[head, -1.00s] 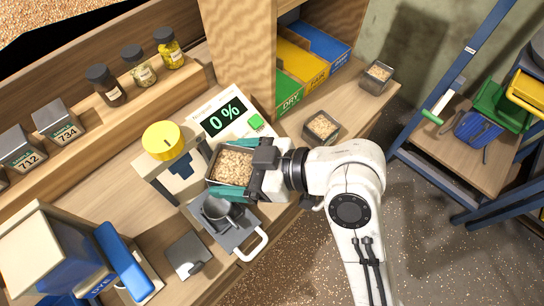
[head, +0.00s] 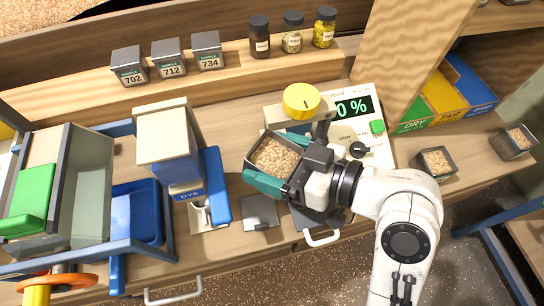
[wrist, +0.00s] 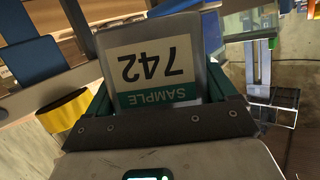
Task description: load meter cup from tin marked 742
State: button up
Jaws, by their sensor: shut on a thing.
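My gripper (head: 280,162) is shut on an open grey tin (head: 252,152) full of tan grain. In the wrist view, the tin's label reads SAMPLE 742 (wrist: 152,66), upside down in the picture. In the head view, the tin looks level and sits in front of the press with the yellow knob (head: 301,101). The meter (head: 382,152) stands behind my wrist, and its display (head: 354,107) shows 0 %. The meter cup is hidden in the head view now, behind my gripper and wrist. The tray's white handle (head: 322,238) shows below my gripper.
Tins marked 702 (head: 130,68), 712 (head: 169,58) and 734 (head: 207,51) stand on the back shelf beside several jars. The dye dispenser (head: 168,150) is left of my gripper. A grey plate (head: 260,212) lies nearby. Two grain-filled tins (head: 437,163) (head: 514,141) stand at right.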

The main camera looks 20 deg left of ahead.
aim_at(296, 151)
jog(key=shift+w+d+f+m+y+b, duration=0.15)
jog(key=shift+w+d+f+y+b, duration=0.2)
jog(key=shift+f+b, duration=0.3)
jog(key=shift+w+d+f+m+y+b, duration=0.15)
jog(key=shift+d+f+b, duration=0.25)
jog(key=shift+f+b, duration=0.2)
jog(key=shift+r, duration=0.15)
jog(key=shift+w+d, duration=0.15)
jog(key=shift+d, duration=0.15)
jog(key=shift+r+m+y+b, duration=0.75)
jog(key=shift+m+y, duration=0.25)
jog(key=shift+y, duration=0.2)
jog(key=shift+w+d+r+m+t+y+b, duration=0.15)
jog(key=shift+r+m+t+y+b, duration=0.2)
jog(key=shift+m+y+b, duration=0.3)
jog(key=shift+w+d+r+m+t+y+b, duration=0.1)
jog(key=shift+d+r+m+t+y+b, duration=0.25)
jog(key=shift+m+y+b, duration=0.3)
jog(key=shift+w+r+m+t+y+b, duration=0.1)
jog(key=shift+r+m+t+y+b, duration=0.1)
jog(key=shift+r+m+y+b, duration=0.45)
dwell(0.5)
jog(key=shift+f+h, duration=0.25)
jog(key=shift+f, duration=0.05)
